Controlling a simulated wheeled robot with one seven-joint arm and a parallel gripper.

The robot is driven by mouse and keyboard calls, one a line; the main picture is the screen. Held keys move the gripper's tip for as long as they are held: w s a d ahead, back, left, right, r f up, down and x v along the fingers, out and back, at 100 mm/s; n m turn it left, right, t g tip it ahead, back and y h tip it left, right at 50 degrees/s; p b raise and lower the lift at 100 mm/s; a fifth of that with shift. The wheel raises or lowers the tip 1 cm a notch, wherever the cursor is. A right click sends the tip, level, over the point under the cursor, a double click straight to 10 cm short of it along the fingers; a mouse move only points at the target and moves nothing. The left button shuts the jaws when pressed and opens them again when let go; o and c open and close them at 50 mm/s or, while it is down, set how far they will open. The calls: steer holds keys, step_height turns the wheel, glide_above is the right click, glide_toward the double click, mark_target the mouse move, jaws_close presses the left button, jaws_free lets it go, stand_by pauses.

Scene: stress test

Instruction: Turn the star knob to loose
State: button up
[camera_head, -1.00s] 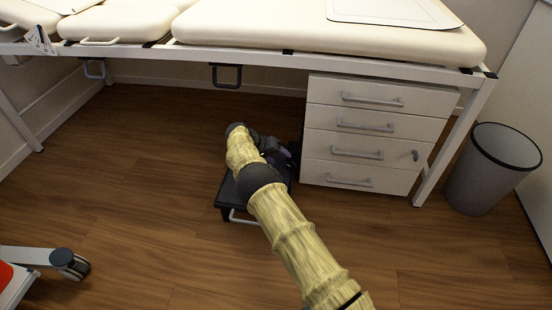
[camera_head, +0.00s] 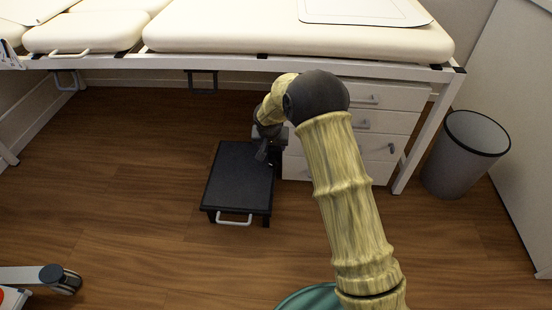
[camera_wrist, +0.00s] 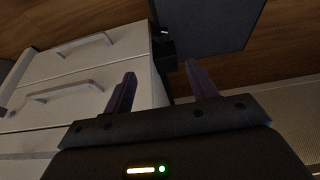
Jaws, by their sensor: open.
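I cannot clearly make out a star knob in either view. A small dark part (camera_wrist: 166,48) lies beyond my fingertips in the wrist view, between the white drawers and a dark panel; its shape is too dark to tell. My gripper (camera_wrist: 160,70) is open, with nothing seen between its two fingers. In the head view my gripper (camera_head: 264,152) hangs low beside the far right edge of the black step stool (camera_head: 238,178), near the left side of the drawer unit. The wrist view shows the dark panel (camera_wrist: 208,22), probably the stool's top.
The white drawer unit (camera_head: 296,168) stands under the cream couch (camera_head: 290,38), partly hidden by my arm. The couch's white leg (camera_head: 415,145) and a grey bin (camera_head: 462,155) are at right. A caster (camera_head: 60,278) is at lower left. Wooden floor left of the stool is clear.

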mark_target(273, 162)
steer(key=b+x, duration=1)
steer(key=x, duration=0.7)
steer(key=shift+a+f, duration=0.1)
steer(key=shift+f, duration=0.05)
steer(key=c, duration=1)
